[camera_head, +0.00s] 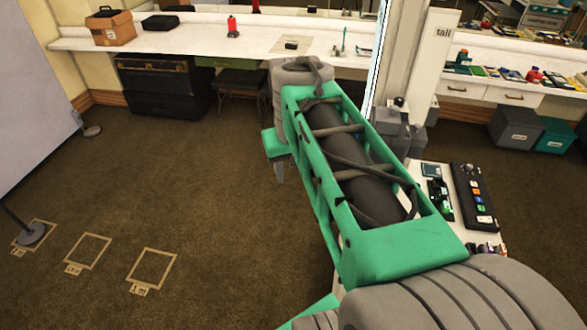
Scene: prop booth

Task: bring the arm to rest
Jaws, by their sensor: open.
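My arm (370,190) reaches from the bottom right up to the middle of the view, with a green frame around a dark grey tube. Its grey rounded joint (296,80) is at the far end, in front of the long white counter. A small green and grey part of my arm shows just left of the long link, over the carpet. I cannot make out my gripper's fingers; the rest of the arm is hidden behind the green link. I see nothing held.
A white counter (180,42) runs along the back, with black cases (165,85) beneath it. A small table (440,175) with control panels stands close to my arm's right side. Taped squares (152,267) and a stand base (32,234) are at left. The carpet between is clear.

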